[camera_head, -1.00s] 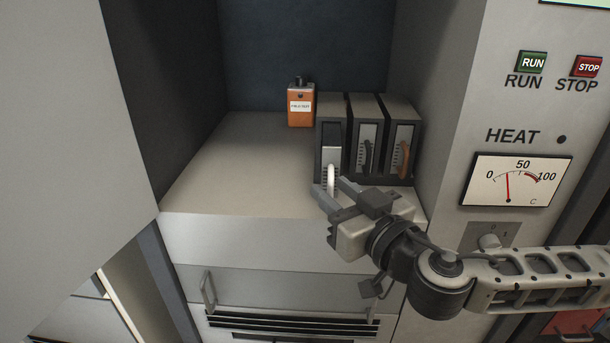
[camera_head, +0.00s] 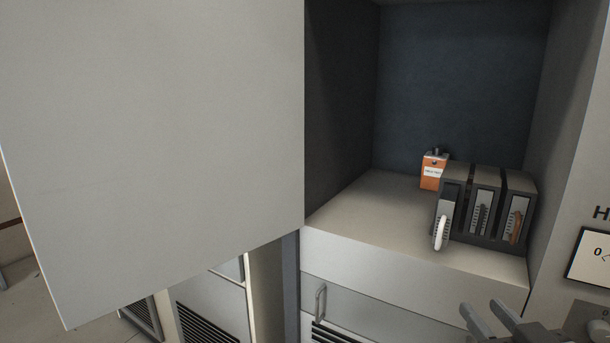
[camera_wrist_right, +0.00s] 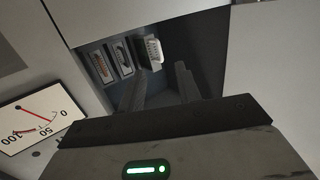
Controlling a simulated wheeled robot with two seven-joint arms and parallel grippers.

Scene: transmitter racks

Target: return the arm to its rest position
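My right gripper (camera_head: 490,318) shows at the bottom right edge of the head view, in front of and below the shelf. Its two fingers are apart with nothing between them. In the right wrist view the fingers (camera_wrist_right: 163,85) are also spread and empty, with the dark units beyond them. My right arm is mostly cut off by the head view's edge. My left gripper is in neither view. The white-handled unit (camera_head: 446,211) is the leftmost of three dark units; its front sticks out from the row. The gripper is clear of its white handle (camera_head: 441,233).
The units stand on a pale shelf (camera_head: 345,219) inside a cabinet. An orange labelled box (camera_head: 433,172) stands behind them. A large pale panel (camera_head: 150,130) fills the left. A dial gauge (camera_wrist_right: 38,122) is on the panel beside the shelf. The left part of the shelf is bare.

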